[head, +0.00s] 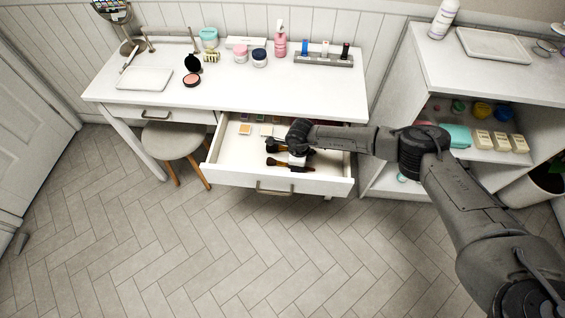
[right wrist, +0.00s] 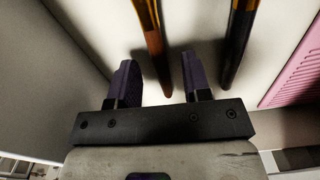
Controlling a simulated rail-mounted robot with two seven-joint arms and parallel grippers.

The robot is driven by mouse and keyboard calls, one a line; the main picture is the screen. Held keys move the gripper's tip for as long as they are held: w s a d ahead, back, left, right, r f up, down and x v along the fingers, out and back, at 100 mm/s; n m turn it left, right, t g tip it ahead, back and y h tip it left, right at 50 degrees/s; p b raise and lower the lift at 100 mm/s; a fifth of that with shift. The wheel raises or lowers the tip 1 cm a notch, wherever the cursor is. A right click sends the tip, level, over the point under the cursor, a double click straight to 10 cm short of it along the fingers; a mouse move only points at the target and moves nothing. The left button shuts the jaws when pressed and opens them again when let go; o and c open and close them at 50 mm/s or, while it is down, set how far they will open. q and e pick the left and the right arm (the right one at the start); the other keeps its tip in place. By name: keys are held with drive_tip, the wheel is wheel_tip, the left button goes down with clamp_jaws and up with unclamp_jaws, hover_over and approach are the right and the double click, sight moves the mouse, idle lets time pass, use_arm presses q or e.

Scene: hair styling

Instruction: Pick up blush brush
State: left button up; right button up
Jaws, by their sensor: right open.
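My right gripper (head: 297,160) reaches down into the open drawer (head: 228,170), over several dark makeup brushes (head: 275,163). In the right wrist view its two purple fingers (right wrist: 157,68) are apart. The tapered end of a brown brush handle (right wrist: 155,50) lies between them, with gaps on both sides, so nothing is gripped. A second, darker brush handle (right wrist: 237,45) lies to the right, outside the fingers. The brush heads are outside the wrist view, so I cannot tell there which one is the blush brush. My left gripper is not in view.
A pink ridged object (right wrist: 295,72) lies right of the handles in the wrist view. The drawer wall (right wrist: 50,70) is close on the left. Small palettes (head: 244,129) lie at the drawer's left. The white vanity top (head: 235,90) holds cosmetics. A stool (head: 172,140) stands left.

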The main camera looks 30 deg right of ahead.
drive_tip(key=shift+f, duration=0.3)
clamp_jaws()
drive_tip(key=shift+r, duration=0.1)
idle(0.4)
